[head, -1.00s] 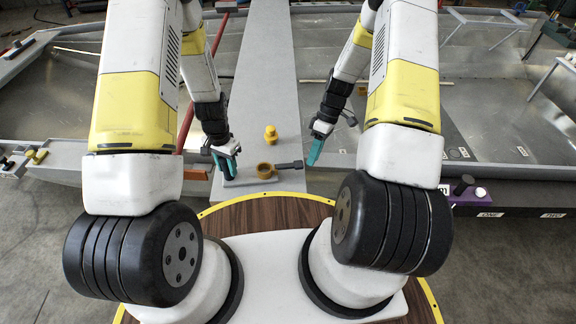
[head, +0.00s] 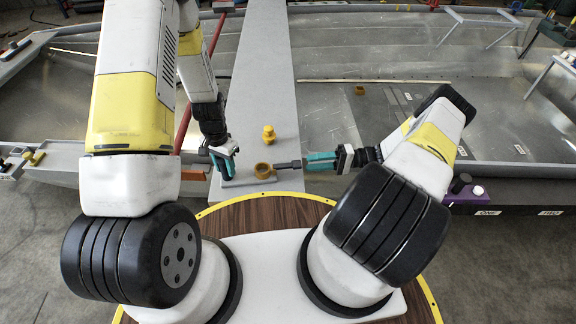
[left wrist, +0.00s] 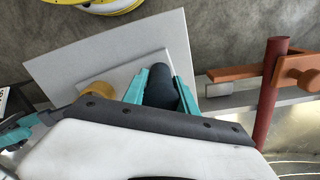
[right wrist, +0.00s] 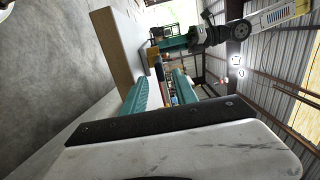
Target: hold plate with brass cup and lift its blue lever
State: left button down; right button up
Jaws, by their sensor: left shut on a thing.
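The plate (head: 238,184) lies on the near end of a grey plank and carries a brass cup (head: 264,171). A dark lever (head: 288,165) reaches right from the cup, about level. My left gripper (head: 223,167) is shut on a dark blue upright grip (left wrist: 161,84) at the plate's left side. The cup also shows in the left wrist view (left wrist: 98,89). My right gripper (head: 308,161) points left at the lever's free end, fingers apart. In the right wrist view the lever (right wrist: 159,73) shows narrowly beyond the open fingers; contact is unclear.
A yellow knobbed piece (head: 269,133) stands on the grey plank (head: 262,80) behind the cup. A red pole (head: 186,118) stands left of my left gripper. The metal hull (head: 400,110) opens right of the plank, with a small brass ring (head: 360,90) in it.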

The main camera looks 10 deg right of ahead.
aim_at(292, 165)
jog(key=a, duration=0.9)
jog(key=shift+a, duration=0.15)
grip_shut()
dwell(1.0)
